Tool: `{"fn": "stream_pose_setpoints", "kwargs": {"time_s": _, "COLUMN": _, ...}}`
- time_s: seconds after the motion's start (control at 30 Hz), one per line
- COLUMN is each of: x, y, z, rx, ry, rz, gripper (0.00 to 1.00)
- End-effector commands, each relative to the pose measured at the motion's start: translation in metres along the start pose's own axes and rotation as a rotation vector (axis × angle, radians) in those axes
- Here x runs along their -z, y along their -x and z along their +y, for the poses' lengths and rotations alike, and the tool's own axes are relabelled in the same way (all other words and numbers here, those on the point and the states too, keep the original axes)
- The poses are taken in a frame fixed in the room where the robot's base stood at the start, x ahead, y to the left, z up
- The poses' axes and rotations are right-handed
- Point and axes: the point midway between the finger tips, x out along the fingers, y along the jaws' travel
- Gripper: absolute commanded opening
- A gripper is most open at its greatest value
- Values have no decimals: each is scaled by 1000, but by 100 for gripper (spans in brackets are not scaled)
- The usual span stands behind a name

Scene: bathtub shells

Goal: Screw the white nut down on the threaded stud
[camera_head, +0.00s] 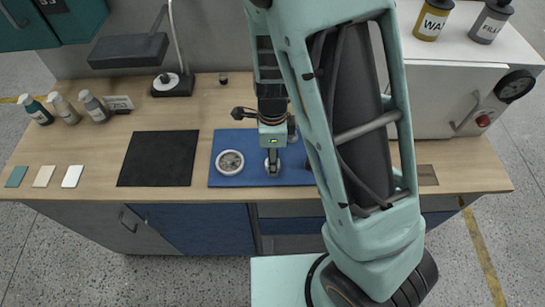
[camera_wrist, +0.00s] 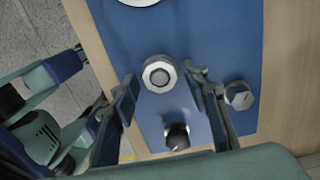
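The white nut (camera_wrist: 148,70) is a faceted ring on the blue mat, seen from above in the wrist view. A grey round centre shows inside it; I cannot tell whether this is the stud's top, and the stud's threads are hidden. My gripper (camera_wrist: 160,88) has its two fingers apart, one on each side of the nut, with a narrow gap showing on both sides. In the head view my gripper (camera_head: 272,170) points down over the blue mat, and its fingers mostly hide the nut.
A round dish (camera_head: 229,162) with small contents sits left of my gripper on the blue mat (camera_head: 222,181). A dark knob (camera_wrist: 177,137) and a grey knob (camera_wrist: 240,96) stand near the fingers. A black mat (camera_head: 158,158) lies further left. Bottles (camera_head: 66,108) stand at the far left.

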Motion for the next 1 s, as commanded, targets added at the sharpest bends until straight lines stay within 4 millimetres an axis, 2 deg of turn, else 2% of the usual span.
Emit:
{"fn": "stream_pose_setpoints", "kwargs": {"time_s": 0.03, "x": 0, "y": 0, "z": 0, "rx": 0, "ry": -1, "rz": 0, "gripper": 37}}
{"fn": "stream_pose_setpoints", "kwargs": {"time_s": 0.37, "x": 0, "y": 0, "z": 0, "rx": 0, "ry": -3, "rz": 0, "gripper": 1}}
{"fn": "stream_pose_setpoints", "kwargs": {"time_s": 0.67, "x": 0, "y": 2, "z": 1, "rx": -2, "ry": -126, "rz": 1, "gripper": 0}}
{"fn": "stream_pose_setpoints", "kwargs": {"time_s": 0.77, "x": 0, "y": 2, "z": 0, "rx": -1, "ry": -229, "rz": 2, "gripper": 0}}
{"fn": "stream_pose_setpoints", "kwargs": {"time_s": 1.0, "x": 0, "y": 0, "z": 0, "rx": 2, "ry": -598, "rz": 1, "gripper": 0}}
